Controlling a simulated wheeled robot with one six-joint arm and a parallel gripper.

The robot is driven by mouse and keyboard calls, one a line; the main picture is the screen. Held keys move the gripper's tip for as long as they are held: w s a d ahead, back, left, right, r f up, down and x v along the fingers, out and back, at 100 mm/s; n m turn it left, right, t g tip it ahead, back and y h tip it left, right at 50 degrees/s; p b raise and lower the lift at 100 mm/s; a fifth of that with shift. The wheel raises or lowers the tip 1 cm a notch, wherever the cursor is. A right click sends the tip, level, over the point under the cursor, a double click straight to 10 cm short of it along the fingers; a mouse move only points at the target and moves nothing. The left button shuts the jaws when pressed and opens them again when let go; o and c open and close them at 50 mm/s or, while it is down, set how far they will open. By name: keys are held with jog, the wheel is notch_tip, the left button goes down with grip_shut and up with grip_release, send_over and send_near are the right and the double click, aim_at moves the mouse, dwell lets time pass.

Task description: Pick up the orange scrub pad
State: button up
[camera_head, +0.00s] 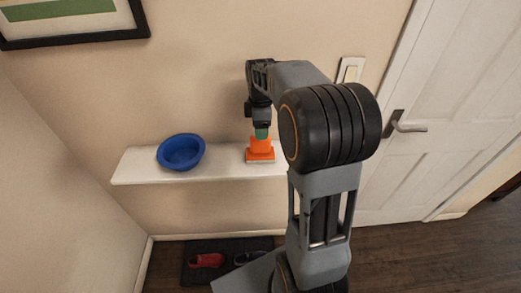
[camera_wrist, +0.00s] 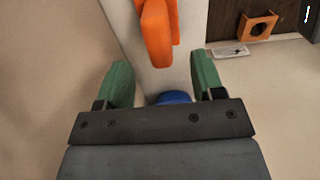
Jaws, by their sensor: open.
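An orange object (camera_head: 260,149), which I take to be the scrub pad, sits on the white wall shelf (camera_head: 220,169). It has a narrower upper part and a wider base with a pale underside. My gripper (camera_head: 262,134) is right above it, its green fingers at the top of the orange part. In the wrist view, my gripper (camera_wrist: 156,82) is open with nothing clearly between the fingers. An orange piece (camera_wrist: 158,32) shows ahead of the fingertips, cut off by the top edge. I cannot tell whether the fingers touch it.
A blue bowl (camera_head: 181,152) stands left of the orange object on the shelf; a blue patch (camera_wrist: 174,97) shows in the wrist view. A dark mat (camera_head: 192,278) with a red shoe (camera_head: 206,261) lies on the floor below. A light switch (camera_head: 351,69) and door handle (camera_head: 402,125) are to the right.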

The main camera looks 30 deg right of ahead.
aim_at(260, 142)
jog(key=shift+w+f+p, duration=0.1)
jog(key=shift+f+p, duration=0.55)
jog(key=shift+f, duration=2.9)
jog(key=c, duration=1)
